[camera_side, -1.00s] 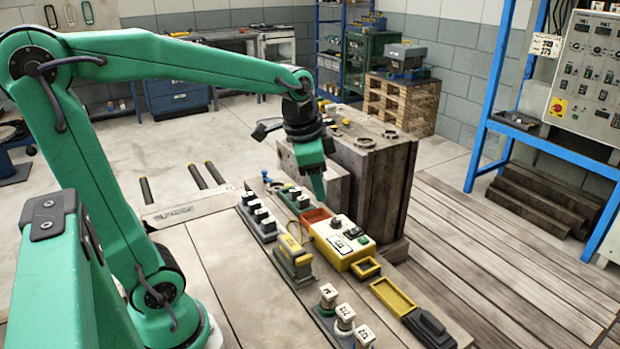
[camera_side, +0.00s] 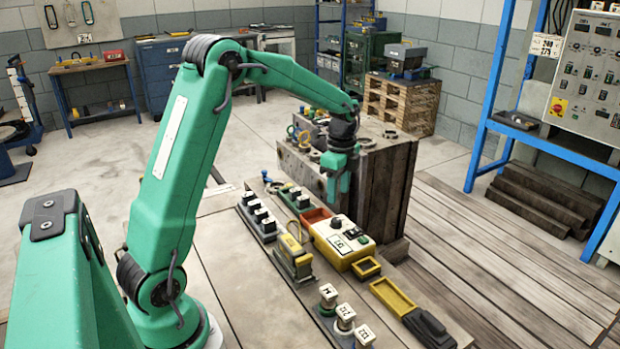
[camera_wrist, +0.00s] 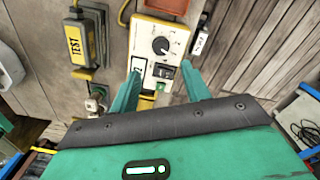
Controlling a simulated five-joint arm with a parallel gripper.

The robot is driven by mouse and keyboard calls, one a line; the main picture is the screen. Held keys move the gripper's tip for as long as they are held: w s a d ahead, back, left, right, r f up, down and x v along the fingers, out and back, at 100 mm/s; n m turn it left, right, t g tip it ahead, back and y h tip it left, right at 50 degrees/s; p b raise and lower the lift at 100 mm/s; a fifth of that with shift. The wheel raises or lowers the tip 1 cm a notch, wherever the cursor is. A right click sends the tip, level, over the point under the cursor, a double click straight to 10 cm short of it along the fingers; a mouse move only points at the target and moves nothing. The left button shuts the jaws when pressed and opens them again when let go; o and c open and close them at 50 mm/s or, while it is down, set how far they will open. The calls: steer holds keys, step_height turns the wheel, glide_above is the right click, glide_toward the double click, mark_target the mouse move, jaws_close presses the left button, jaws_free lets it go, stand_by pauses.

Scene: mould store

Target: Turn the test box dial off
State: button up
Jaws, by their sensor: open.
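The test box (camera_side: 357,252) is cream and yellow and sits on the bench. Its dark round dial (camera_side: 336,223) is on the top face. In the wrist view the dial (camera_wrist: 160,46) shows in full, with a scale printed around it; its setting is too small to read. A green button (camera_wrist: 160,86) is lower on the same face. My gripper (camera_side: 338,196) hangs above the dial end of the box, apart from it.
A grey and yellow unit (camera_wrist: 76,42) marked TEST stands left of the box. An orange tray (camera_side: 316,215) is beyond it, and yellow trays (camera_side: 393,296) lie in front. A wooden block (camera_side: 385,190) rises close behind. Several labelled black switches (camera_side: 263,222) stand to the left.

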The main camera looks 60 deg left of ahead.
mark_target(337, 220)
steer(key=shift+w+a+f, duration=0.1)
steer(key=shift+a+f, duration=0.05)
steer(key=shift+f, duration=0.1)
steer(key=shift+f, duration=3.9)
steer(key=shift+c, duration=0.5)
steer(key=c, duration=0.9)
